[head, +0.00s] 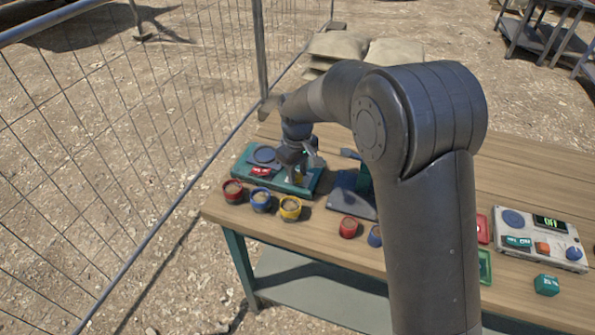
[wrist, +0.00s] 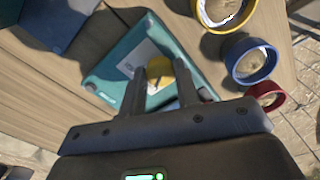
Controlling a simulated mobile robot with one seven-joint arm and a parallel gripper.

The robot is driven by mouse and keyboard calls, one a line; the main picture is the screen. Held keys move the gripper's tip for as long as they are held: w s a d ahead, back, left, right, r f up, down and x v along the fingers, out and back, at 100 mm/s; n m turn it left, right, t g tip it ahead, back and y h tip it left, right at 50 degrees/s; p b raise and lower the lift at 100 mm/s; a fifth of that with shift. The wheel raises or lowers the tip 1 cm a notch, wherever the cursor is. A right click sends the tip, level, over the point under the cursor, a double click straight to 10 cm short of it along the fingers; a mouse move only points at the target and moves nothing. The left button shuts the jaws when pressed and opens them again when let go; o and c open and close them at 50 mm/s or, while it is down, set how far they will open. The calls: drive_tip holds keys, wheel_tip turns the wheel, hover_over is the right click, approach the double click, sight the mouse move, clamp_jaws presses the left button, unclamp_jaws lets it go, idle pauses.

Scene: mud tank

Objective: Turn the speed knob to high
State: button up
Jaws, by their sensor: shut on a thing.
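A white control unit (head: 540,240) with a lit display reading OFF stands at the right of the table. It has a blue knob (head: 573,254) at its lower right corner and an orange button (head: 542,248); any speed marking is too small to read. My gripper (head: 297,168) is far to the left of it, over the right part of a teal-based device (head: 243,172). In the wrist view my gripper (wrist: 159,90) is shut on a small yellow piece (wrist: 158,67) above the teal base (wrist: 110,75). The fingers partly hide the piece.
Red (head: 233,191), blue (head: 261,200) and yellow (head: 290,208) cups stand in front of the teal device. A dark stand (head: 350,197) is just right of my gripper. A teal block (head: 546,285) lies in front of the control unit. A wire fence (head: 130,140) borders the left.

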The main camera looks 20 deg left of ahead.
drive_tip(key=shift+c, duration=1.3)
drive_tip(key=shift+m, duration=0.3)
drive_tip(key=m, duration=0.4)
drive_tip(key=shift+m, duration=0.3)
drive_tip(key=m, duration=0.5)
drive_tip(key=shift+m, duration=0.3)
drive_tip(key=o, duration=1)
